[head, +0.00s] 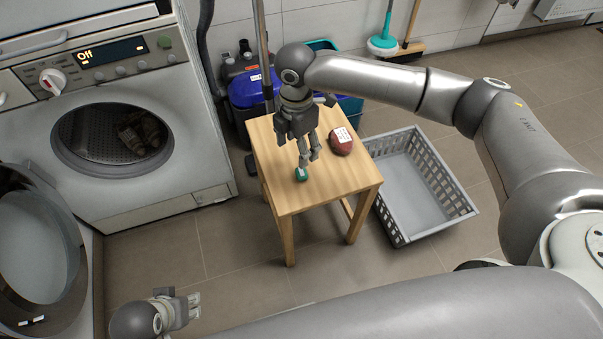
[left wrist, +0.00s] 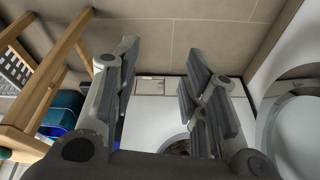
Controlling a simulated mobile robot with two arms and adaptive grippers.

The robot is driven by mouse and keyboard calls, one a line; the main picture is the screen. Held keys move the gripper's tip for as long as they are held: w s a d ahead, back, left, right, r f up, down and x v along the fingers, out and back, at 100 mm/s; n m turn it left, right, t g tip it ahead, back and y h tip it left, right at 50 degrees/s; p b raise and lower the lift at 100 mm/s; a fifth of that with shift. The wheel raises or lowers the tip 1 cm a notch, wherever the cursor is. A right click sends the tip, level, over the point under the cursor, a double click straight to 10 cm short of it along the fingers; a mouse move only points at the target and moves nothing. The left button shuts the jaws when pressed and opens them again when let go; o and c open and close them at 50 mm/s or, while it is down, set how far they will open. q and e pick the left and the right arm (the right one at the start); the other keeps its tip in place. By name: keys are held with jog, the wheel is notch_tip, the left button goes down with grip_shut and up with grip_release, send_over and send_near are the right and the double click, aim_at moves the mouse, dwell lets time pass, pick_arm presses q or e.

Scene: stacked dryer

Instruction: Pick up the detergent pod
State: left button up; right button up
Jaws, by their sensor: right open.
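A small teal detergent pod (head: 301,175) lies on the wooden stool (head: 281,195), near the front left part of its top. My right gripper (head: 308,161) points down just above and behind the pod, with its fingers apart. I cannot tell whether a fingertip touches the pod. My left gripper (head: 193,306) is low at the bottom left, away from the stool. In the left wrist view its fingers (left wrist: 160,75) are spread wide with nothing between them.
A dark red item with a white label (head: 342,140) sits on the stool. A grey laundry basket (head: 412,185) stands to the right. The dryer (head: 110,100) and its open round door (head: 40,250) are at left.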

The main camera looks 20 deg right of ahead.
jog(key=b, duration=0.1)
send_over(302, 176)
jog(key=a, duration=0.1)
notch_tip(302, 176, down, 5)
jog(key=shift+f, duration=0.5)
jog(key=f+b, duration=0.1)
jog(key=f, duration=0.1)
jog(key=d+f+b, duration=0.1)
jog(key=f, duration=0.1)
jog(key=shift+f, duration=0.35)
pick_arm(q)
jog(key=v, duration=0.4)
jog(key=shift+s+a+r, duration=0.1)
jog(key=shift+s+r, duration=0.05)
jog(key=shift+r, duration=0.05)
pick_arm(e)
jog(key=shift+r, duration=0.1)
jog(key=shift+a, duration=0.1)
jog(key=c, duration=0.9)
